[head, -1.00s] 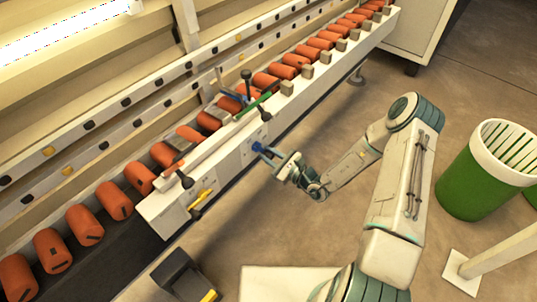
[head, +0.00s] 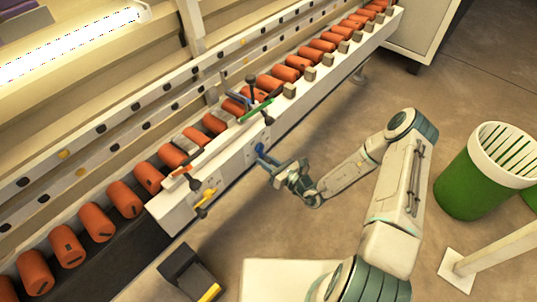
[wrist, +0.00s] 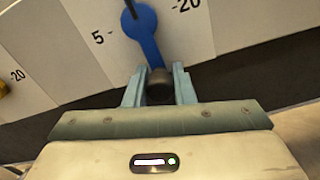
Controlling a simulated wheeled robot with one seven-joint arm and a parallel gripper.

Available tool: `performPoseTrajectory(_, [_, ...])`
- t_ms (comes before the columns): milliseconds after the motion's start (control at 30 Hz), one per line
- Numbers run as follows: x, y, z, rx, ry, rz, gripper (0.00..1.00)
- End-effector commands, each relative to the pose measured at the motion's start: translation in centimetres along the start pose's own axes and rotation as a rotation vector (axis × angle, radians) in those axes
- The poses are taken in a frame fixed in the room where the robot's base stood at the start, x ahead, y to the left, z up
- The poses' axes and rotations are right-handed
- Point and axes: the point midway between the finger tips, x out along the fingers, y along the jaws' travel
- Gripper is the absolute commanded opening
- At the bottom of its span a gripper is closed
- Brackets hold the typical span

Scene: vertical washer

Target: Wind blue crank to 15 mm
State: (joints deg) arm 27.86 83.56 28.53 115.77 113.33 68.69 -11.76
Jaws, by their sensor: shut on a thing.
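The blue crank (wrist: 143,38) runs down from its hub at the top of the wrist view to a dark knob (wrist: 160,86). My gripper (wrist: 160,92) is shut on that knob, with one finger on each side. The crank's exact reading cannot be told.
A yellow crank (head: 204,198) is left of the blue one, and a green crank (head: 256,111) is above. Orange rollers (head: 125,198) line the machine. A dark bin (head: 188,272) stands below left. A green basket (head: 478,183) stands at the right on open floor.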

Motion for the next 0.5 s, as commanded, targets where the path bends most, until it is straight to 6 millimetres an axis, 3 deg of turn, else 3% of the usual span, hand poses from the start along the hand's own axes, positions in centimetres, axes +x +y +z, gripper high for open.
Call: performPoseTrajectory(500, [0.0,2.2,0.1,0.408,-0.001,-0.001,0.00])
